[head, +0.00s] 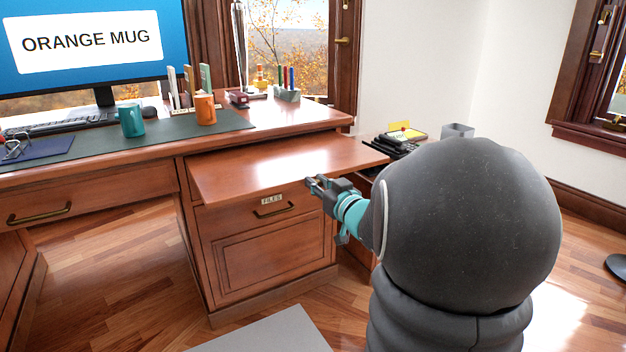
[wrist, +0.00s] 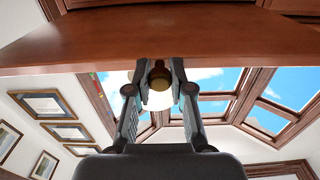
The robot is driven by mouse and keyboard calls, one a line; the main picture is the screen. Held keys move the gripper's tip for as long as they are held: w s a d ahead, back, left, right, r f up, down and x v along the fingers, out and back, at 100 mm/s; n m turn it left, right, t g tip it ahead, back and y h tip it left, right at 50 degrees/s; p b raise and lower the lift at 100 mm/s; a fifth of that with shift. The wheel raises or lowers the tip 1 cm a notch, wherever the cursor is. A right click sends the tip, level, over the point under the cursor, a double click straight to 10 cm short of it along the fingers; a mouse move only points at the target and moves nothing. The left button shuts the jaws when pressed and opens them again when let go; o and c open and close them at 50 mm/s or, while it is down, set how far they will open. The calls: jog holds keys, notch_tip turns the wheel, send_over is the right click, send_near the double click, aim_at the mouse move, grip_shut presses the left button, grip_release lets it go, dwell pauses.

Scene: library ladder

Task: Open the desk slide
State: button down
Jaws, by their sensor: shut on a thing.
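The desk slide (head: 270,168), a flat reddish-brown wooden board, sticks well out from the desk above the FILES drawer. In the wrist view its wooden face (wrist: 170,35) spans the top of the picture. My gripper (head: 314,184) is at the slide's front edge. In the wrist view my gripper (wrist: 160,80) is shut on a small round dark knob (wrist: 159,74) just below the slide's edge. The knob is hidden in the head view.
The FILES drawer (head: 270,225) below is shut. An orange mug (head: 205,108) and a teal mug (head: 131,120) stand on the desktop's green mat (head: 95,143). A monitor (head: 85,45) shows "ORANGE MUG". The slide's top is bare. Open wooden floor (head: 110,285) lies left of the drawers.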

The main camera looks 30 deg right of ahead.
dwell(0.3)
jog(key=c, duration=1)
grip_release()
jog(key=shift+s, duration=0.1)
jog(key=s, duration=1.2)
jog(key=shift+d, duration=0.2)
